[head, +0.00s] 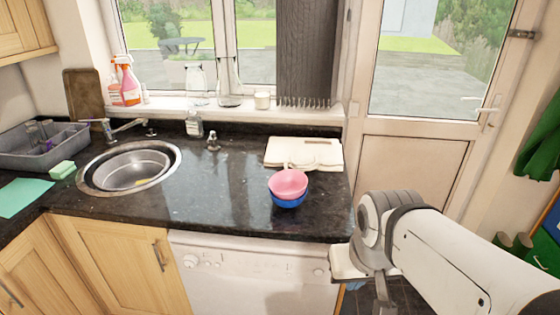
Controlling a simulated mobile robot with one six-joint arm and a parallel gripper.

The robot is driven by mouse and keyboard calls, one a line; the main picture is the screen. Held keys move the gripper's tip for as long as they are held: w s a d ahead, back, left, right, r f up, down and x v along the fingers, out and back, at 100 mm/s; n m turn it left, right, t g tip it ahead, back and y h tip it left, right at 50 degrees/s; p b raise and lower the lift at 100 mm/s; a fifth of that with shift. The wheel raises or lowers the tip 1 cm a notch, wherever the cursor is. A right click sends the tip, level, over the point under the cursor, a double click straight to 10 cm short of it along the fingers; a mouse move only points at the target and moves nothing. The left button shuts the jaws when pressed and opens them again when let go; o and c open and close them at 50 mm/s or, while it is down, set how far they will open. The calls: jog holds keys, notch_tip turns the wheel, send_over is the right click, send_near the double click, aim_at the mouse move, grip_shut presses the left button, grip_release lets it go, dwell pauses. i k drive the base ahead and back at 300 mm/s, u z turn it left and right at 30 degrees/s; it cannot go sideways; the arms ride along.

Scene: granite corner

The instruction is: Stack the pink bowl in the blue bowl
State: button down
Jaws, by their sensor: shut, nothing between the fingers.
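The pink bowl (288,182) sits inside the blue bowl (287,202) on the black granite counter, near its front edge. It looks slightly tilted, and only the lower outside of the blue bowl shows below it. My gripper (382,290) is at the lower right, beyond the counter's right end and clear of both bowls. It is shut and empty, pointing down, and partly hidden at the bottom of the head view.
A pale chopping board (303,154) lies just behind the bowls. A round sink (130,167) is set in the counter to the left, with a grey dish tub (40,148) beyond it. The counter between sink and bowls is clear. A door (425,160) stands behind my arm.

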aim_at(286, 184)
jog(key=i, duration=1)
jog(key=u, duration=0.05)
